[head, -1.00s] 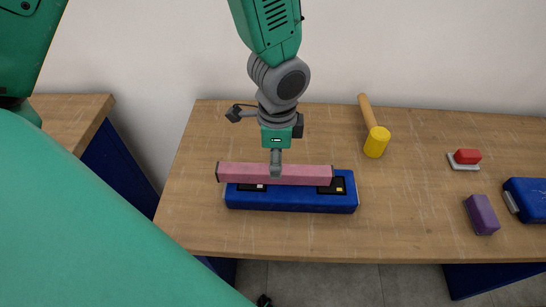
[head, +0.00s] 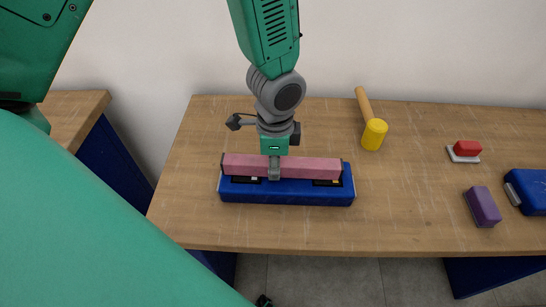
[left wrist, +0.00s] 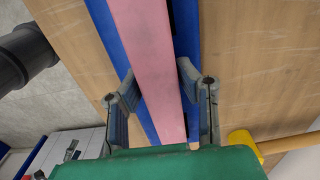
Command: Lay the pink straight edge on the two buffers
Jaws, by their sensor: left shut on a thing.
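The pink straight edge (head: 312,168) is a long pink bar with dark ends. It lies lengthwise over the back part of a blue block (head: 286,198) on the table. Two dark pads, which look like the buffers, show under its front edge, at left (head: 245,180) and right (head: 328,183). I cannot tell whether the bar touches them. My left gripper (head: 274,172) is shut on the bar near its middle, from above. In the left wrist view, its fingers (left wrist: 157,78) stand on both sides of the pink bar (left wrist: 155,45), with blue block beyond. My right gripper is not seen.
A yellow-headed mallet (head: 374,134) lies behind and right. Farther right are a red block on a grey plate (head: 466,157), a purple block (head: 483,206) and a blue box (head: 530,190). The wooden table (head: 410,215) is clear between them and the blue block.

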